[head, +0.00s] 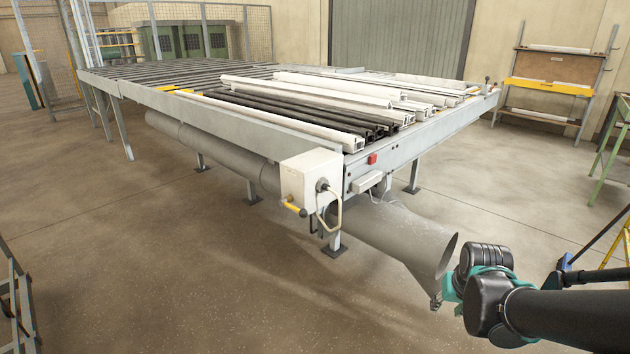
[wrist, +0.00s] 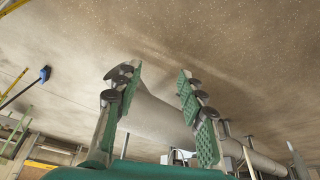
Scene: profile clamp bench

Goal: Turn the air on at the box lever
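The pale control box (head: 298,176) hangs at the near corner of the roller table. A lever with a yellow grip (head: 291,206) sticks out low on its front, pointing to the left and slightly up. A dark round fitting and a looped cable show on the box's right side. My gripper (wrist: 158,82) is open and empty in the wrist view, its two green-padded fingers apart. In the head view my gripper (head: 438,303) is at the lower right, well away from the box and lever. I cannot make out the lever in the wrist view.
The roller table (head: 250,118) carries white and dark profiles. A grey duct (head: 385,232) runs beneath it, its open end between my gripper and the box. A red button (head: 372,159) sits on the table's end. The floor (head: 230,290) in front is clear.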

